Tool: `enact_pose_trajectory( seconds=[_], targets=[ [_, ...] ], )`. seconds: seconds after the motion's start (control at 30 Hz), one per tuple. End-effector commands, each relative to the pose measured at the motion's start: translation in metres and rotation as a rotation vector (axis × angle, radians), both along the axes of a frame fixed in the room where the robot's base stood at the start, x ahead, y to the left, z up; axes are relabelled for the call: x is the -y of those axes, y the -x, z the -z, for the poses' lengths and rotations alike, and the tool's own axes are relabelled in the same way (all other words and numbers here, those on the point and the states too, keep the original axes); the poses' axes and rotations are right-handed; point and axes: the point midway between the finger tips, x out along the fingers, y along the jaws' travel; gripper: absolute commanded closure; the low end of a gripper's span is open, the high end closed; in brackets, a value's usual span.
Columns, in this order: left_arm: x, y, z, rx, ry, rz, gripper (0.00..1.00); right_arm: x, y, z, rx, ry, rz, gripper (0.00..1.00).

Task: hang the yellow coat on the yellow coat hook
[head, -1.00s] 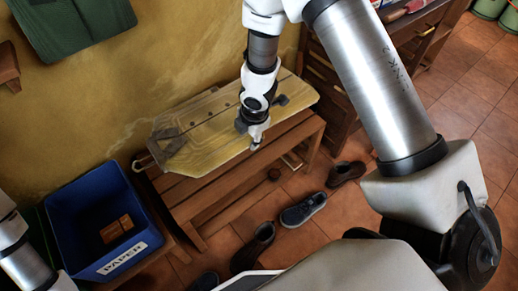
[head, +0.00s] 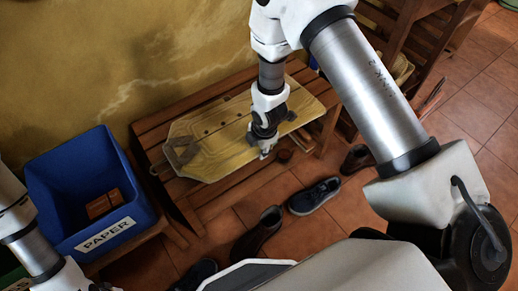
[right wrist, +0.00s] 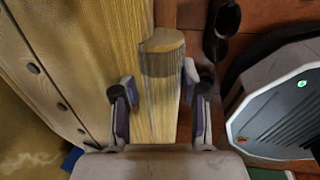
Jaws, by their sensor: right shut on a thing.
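The yellow coat (head: 212,141) lies flat on the wooden bench in the head view, with dark buttons along it and a dark patch at its left end. My right gripper (head: 266,150) is at the coat's near edge. In the right wrist view, the fingers of my right gripper (right wrist: 161,108) are on both sides of a narrow yellow strip of the coat (right wrist: 158,115), shut on it. The coat's buttoned body fills the left of that view. The yellow coat hook does not show. My left arm enters at the lower left, but its gripper is out of view.
A blue paper bin (head: 65,165) stands left of the wooden bench (head: 150,125). Shoes, including a dark blue one (head: 314,196), lie on the tiled floor in front. Wooden furniture (head: 420,40) stands at upper right. The yellow wall rises behind the bench.

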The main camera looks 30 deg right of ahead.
Motion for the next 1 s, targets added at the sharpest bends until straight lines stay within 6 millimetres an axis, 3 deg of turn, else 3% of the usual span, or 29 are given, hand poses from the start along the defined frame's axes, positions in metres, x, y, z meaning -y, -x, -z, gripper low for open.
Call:
enact_pose_trajectory(
  seconds=[0.13, 0.17, 0.2, 0.23, 0.6, 0.9, 1.0],
  targets=[
    [0.0, 0.0, 0.0, 0.0, 0.0, 0.0, 0.6, 0.0, 0.001, 0.0, -0.003, 0.0, 0.0, 1.0],
    [0.0, 0.0, 0.0, 0.0, 0.0, 0.0, 0.6, 0.0, 0.002, 0.001, -0.006, 0.001, 0.0, 0.51],
    [0.0, 0.0, 0.0, 0.0, 0.0, 0.0, 0.6, 0.0, 0.002, 0.001, -0.006, 0.001, 0.0, 0.36],
    [0.0, 0.0, 0.0, 0.0, 0.0, 0.0, 0.6, 0.0, 0.002, 0.001, -0.006, 0.001, 0.0, 0.32],
    [0.0, 0.0, 0.003, 0.0, 0.0, 0.0, 0.6, 0.0, 0.001, 0.004, -0.004, 0.001, 0.0, 0.32],
    [0.0, 0.0, -0.019, 0.0, 0.0, 0.0, 0.6, 0.005, 0.011, -0.059, -0.001, 0.0, 0.001, 0.32],
    [0.0, 0.0, -0.021, 0.0, 0.0, 0.0, 0.6, 0.005, 0.014, -0.07, -0.003, 0.0, 0.001, 0.32]
  ],
)
